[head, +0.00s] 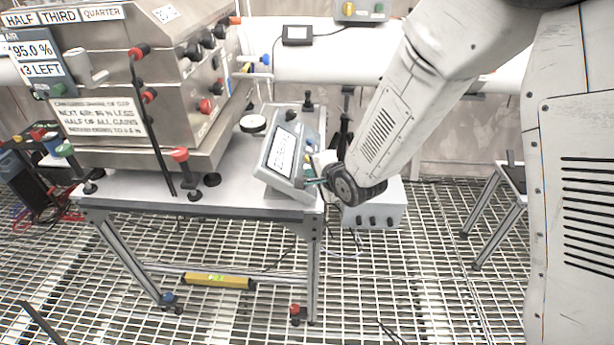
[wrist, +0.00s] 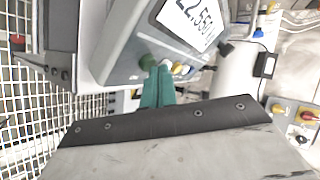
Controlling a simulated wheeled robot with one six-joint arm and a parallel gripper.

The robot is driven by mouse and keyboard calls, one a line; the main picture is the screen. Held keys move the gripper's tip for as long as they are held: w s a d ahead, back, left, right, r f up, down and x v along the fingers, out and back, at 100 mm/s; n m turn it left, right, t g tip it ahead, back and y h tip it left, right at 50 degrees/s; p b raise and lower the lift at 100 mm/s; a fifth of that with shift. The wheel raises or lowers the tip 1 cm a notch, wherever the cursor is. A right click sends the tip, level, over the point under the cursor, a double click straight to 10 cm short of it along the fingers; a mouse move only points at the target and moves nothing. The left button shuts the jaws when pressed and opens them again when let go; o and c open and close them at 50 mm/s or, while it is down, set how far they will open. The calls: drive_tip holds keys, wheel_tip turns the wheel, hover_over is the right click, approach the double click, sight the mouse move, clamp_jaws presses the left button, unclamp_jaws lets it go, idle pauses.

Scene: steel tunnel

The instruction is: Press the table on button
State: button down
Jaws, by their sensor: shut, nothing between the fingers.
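A grey control box (head: 285,152) with a white number display stands at the right end of the steel table (head: 240,197). In the wrist view the box (wrist: 140,45) shows a green button (wrist: 147,62) and a yellow button (wrist: 178,68) along its edge near my fingers. My gripper (head: 310,182) is at the right side of this box. In the wrist view its teal fingers (wrist: 159,72) are together and empty, with the tips just beside the green button. I cannot tell whether they touch it. No label on the buttons is readable.
A large steel machine (head: 150,90) with several knobs and levers fills the left of the table. A grey box (head: 373,208) with dark knobs is behind my wrist. A white pipe (head: 330,42) runs along the back. The grated floor to the right is mostly open.

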drive_tip(key=shift+d+r, duration=0.15)
drive_tip(key=shift+r, duration=0.15)
drive_tip(key=d+r, duration=0.1)
drive_tip(key=r, duration=0.1)
drive_tip(key=d+r, duration=0.2)
drive_tip(key=shift+s+d+r, duration=0.1)
drive_tip(key=shift+d+r, duration=0.1)
drive_tip(key=shift+r, duration=0.15)
idle(0.8)
